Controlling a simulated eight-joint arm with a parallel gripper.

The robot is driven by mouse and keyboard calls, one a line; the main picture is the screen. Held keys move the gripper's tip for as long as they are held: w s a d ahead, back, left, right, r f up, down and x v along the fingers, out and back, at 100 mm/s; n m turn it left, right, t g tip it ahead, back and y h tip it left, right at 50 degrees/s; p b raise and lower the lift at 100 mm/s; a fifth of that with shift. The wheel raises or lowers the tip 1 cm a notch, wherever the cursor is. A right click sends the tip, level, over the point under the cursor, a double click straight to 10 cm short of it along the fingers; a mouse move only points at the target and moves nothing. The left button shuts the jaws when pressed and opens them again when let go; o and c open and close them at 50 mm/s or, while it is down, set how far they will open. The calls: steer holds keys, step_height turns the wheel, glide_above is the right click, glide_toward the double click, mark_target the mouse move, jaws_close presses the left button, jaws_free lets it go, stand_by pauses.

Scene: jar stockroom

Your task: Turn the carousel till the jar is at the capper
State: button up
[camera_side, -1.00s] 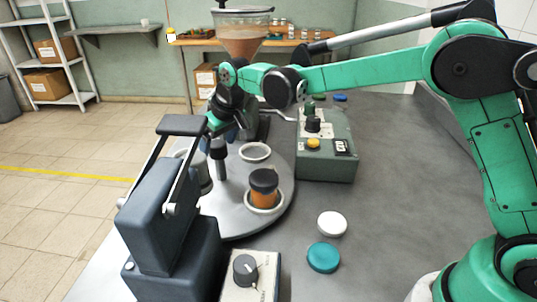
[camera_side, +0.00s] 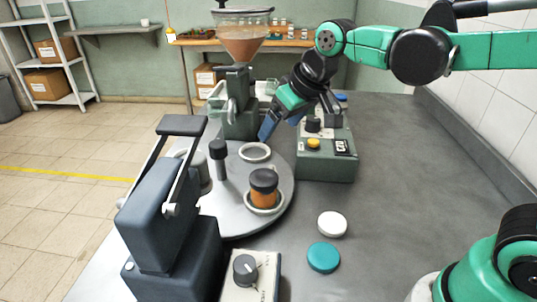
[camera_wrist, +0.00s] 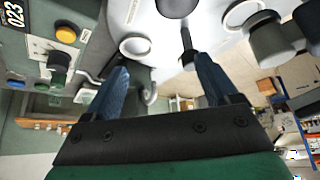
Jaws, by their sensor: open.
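The grey carousel (camera_side: 238,212) lies flat on the bench in the side view. The jar (camera_side: 264,195), orange with a dark top, stands upright in a ring at its front right. A dark-knobbed post (camera_side: 219,160) rises left of the jar. A dark lever press (camera_side: 165,215), apparently the capper, stands at the front left, apart from the jar. My gripper (camera_side: 270,130) is open and empty over the carousel's far edge, near an empty ring (camera_side: 255,152). In the wrist view its blue fingers (camera_wrist: 160,75) are spread, with the post (camera_wrist: 188,45) beyond them.
A control box (camera_side: 325,165) with a yellow button stands right of the carousel. A hopper machine (camera_side: 240,110) stands behind. A white lid (camera_side: 332,223) and a teal lid (camera_side: 324,257) lie at the front right.

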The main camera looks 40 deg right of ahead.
steer(key=s+d+f+m+t, duration=0.1)
steer(key=s+d+f, duration=0.2)
steer(key=s, duration=0.5)
steer(key=shift+s+f+h, duration=0.3)
steer(key=shift+s+f, duration=0.1)
steer(key=shift+f, duration=0.15)
